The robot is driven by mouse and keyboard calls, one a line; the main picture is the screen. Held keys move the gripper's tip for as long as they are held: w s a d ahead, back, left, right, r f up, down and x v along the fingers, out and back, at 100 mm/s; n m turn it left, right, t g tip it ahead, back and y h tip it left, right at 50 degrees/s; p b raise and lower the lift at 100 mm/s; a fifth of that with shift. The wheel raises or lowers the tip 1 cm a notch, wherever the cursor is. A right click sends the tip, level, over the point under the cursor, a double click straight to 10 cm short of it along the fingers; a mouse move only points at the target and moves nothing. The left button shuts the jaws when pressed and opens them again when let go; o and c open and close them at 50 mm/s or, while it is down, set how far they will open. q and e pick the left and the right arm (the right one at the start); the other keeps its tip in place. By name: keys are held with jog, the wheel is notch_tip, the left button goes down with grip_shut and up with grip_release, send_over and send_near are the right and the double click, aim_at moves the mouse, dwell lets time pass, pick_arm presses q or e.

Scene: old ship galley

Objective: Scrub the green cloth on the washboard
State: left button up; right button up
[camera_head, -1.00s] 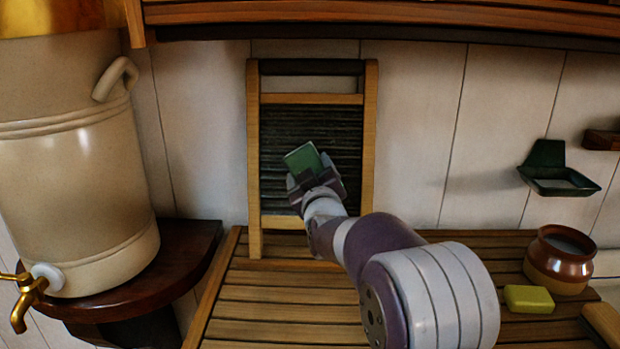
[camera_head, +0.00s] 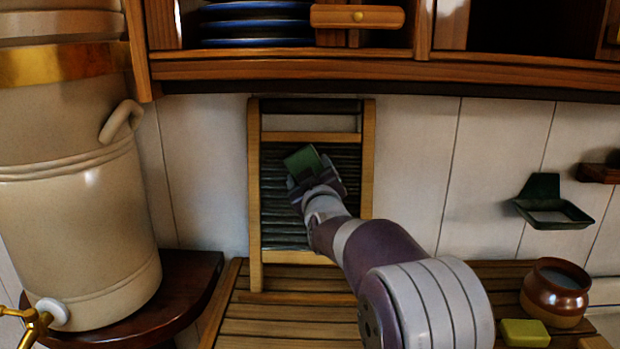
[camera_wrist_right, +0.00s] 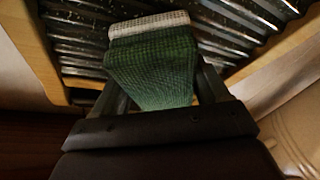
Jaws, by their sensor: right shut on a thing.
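The washboard (camera_head: 255,190) stands upright against the wall, with a wooden frame and a dark ribbed face. My right gripper (camera_head: 314,176) is in front of the ribbed face and shut on the green cloth (camera_head: 302,162). In the right wrist view, the green cloth (camera_wrist_right: 155,72) sticks out between the fingers. Its pale far edge lies against or very close to the ribs; contact is hard to tell. My left gripper is not in view.
A slatted wooden board (camera_head: 290,312) lies below the washboard. A large cream urn (camera_head: 75,210) with a brass tap stands at left. At right are a brown pot (camera_head: 555,298), a yellow-green soap block (camera_head: 524,333) and a green wall dish (camera_head: 552,211). A wooden shelf (camera_head: 350,72) overhangs above.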

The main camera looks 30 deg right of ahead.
jog(key=s+a, duration=0.1)
jog(key=s+a+r+b, duration=0.1)
jog(key=s, duration=0.1)
jog(key=s+a, duration=0.1)
jog(key=s, duration=0.1)
jog(key=shift+r, duration=0.2)
jog(key=shift+s+a+r, duration=0.25)
jog(key=shift+s+a, duration=0.15)
jog(key=shift+s, duration=0.2)
jog(key=shift+s+a+r, duration=0.2)
jog(key=shift+s+a, duration=0.15)
jog(key=shift+s, duration=0.25)
jog(key=shift+w, duration=0.1)
